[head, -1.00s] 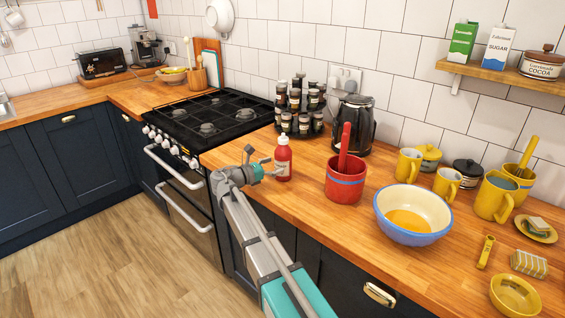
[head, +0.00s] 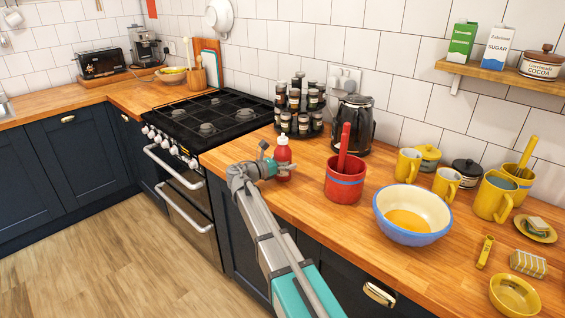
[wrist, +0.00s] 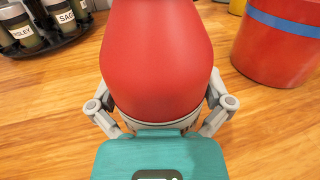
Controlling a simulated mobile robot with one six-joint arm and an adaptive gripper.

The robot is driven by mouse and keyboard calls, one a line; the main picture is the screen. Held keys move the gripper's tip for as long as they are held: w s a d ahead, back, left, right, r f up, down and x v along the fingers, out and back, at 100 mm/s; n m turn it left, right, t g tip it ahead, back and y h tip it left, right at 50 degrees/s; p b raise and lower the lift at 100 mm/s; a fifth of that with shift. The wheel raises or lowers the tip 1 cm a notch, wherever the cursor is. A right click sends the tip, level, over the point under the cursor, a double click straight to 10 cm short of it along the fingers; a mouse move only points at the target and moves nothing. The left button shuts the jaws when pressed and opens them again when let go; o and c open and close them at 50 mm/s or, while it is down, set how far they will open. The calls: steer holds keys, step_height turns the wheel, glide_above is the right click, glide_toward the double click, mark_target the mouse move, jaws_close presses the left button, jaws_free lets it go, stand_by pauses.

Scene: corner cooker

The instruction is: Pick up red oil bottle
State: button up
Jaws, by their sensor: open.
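The red oil bottle (head: 283,157) stands upright on the wooden counter, with a white cap. In the wrist view the bottle (wrist: 158,60) fills the middle, and its top is cut off by the frame edge. My gripper (head: 272,163) is open at the bottle's left side, low over the counter. In the wrist view my gripper's fingers (wrist: 160,108) lie on either side of the bottle, with the palm close behind it. The fingertips are hidden by the bottle, and I cannot tell whether they touch it.
A red pot (head: 345,185) with a red handle stands right of the bottle. A spice rack (head: 301,112) and a black kettle (head: 353,125) stand behind. The stove (head: 207,118) is to the left. A blue-rimmed bowl (head: 412,214) sits further right.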

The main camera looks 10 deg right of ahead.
mark_target(287, 152)
stand_by(0.4)
steer(key=c, duration=1)
steer(key=shift+o, duration=0.2)
steer(key=shift+r, duration=0.15)
step_height(287, 152, up, 3)
steer(key=p, duration=0.3)
steer(key=s+a+r+p, duration=0.4)
steer(key=s+r+p, duration=0.5)
steer(key=s, duration=0.4)
steer(key=shift+s+r+p, duration=0.25)
steer(key=shift+r+p, duration=0.1)
steer(key=shift+p, duration=0.15)
